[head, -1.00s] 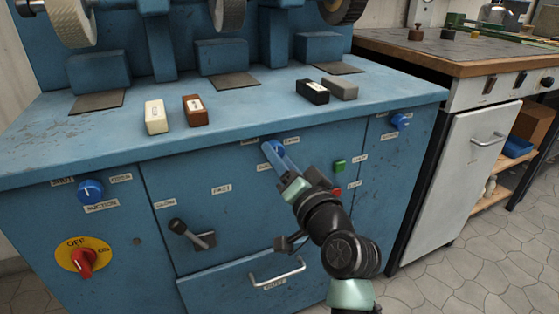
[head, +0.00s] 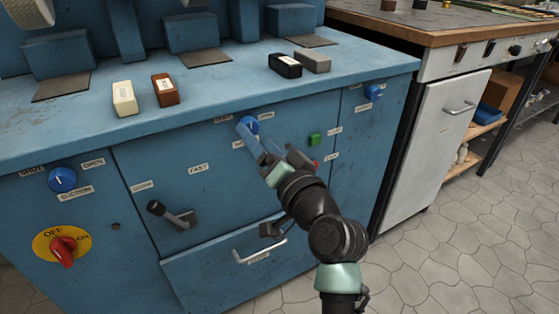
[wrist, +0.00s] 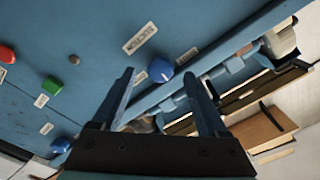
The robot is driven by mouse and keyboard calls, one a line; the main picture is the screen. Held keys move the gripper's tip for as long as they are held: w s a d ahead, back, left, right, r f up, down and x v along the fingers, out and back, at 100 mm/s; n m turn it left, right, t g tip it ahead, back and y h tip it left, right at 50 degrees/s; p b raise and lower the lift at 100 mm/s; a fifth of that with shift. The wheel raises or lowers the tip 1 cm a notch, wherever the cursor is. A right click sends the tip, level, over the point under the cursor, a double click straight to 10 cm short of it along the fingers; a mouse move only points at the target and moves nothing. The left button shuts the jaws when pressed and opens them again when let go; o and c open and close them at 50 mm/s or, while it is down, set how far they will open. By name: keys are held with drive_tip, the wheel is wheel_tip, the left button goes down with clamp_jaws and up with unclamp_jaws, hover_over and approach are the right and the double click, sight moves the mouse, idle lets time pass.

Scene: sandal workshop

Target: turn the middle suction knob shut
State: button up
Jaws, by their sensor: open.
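The middle suction knob (head: 249,123) is a round blue knob on the front of the blue cabinet, with small labels above and below it. In the wrist view the knob (wrist: 158,70) shows between and beyond my two fingertips. A small pale mark shows on it, too small to read its setting surely. My gripper (head: 246,138) is open and empty, its blue fingers reaching up to just below and in front of the knob in the head view. The wrist view shows both fingers of my gripper (wrist: 160,78) well apart. I cannot tell whether either finger touches the knob.
Other blue knobs sit at left (head: 62,179) and right (head: 373,92). A green button (head: 314,140), a red button, a black lever (head: 172,214) and a drawer handle (head: 260,250) are on the front. The red switch (head: 63,250) is lower left. Blocks lie on top.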

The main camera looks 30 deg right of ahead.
drive_tip(key=s+p, duration=0.1)
drive_tip(key=s, duration=0.9)
drive_tip(key=shift+s+d+f+p, duration=0.15)
drive_tip(key=shift+s+f+p, duration=0.15)
drive_tip(key=shift+p, duration=0.1)
drive_tip(key=w+a+r+n+t, duration=0.1)
drive_tip(key=a+r+n, duration=0.1)
drive_tip(key=a+r, duration=0.3)
drive_tip(key=w+a+r+n+t+p, duration=0.1)
drive_tip(key=a+r+n, duration=0.1)
drive_tip(key=r, duration=0.6)
drive_tip(key=w+a+r+n+t, duration=0.1)
drive_tip(key=a+r+n, duration=0.1)
drive_tip(key=a+r, duration=0.3)
drive_tip(key=s+a+r+n+t+p, duration=0.1)
drive_tip(key=s+a+r+t, duration=0.3)
drive_tip(key=r, duration=0.6)
drive_tip(key=s+a+r+n+t, duration=0.2)
drive_tip(key=s+a+r, duration=0.3)
drive_tip(key=r, duration=0.5)
wheel_tip(320, 180, up, 38)
drive_tip(key=s+d+p, duration=0.1)
drive_tip(key=p, duration=3.7)
drive_tip(key=shift+s+d+m+h, duration=0.3)
drive_tip(key=shift+s, duration=0.05)
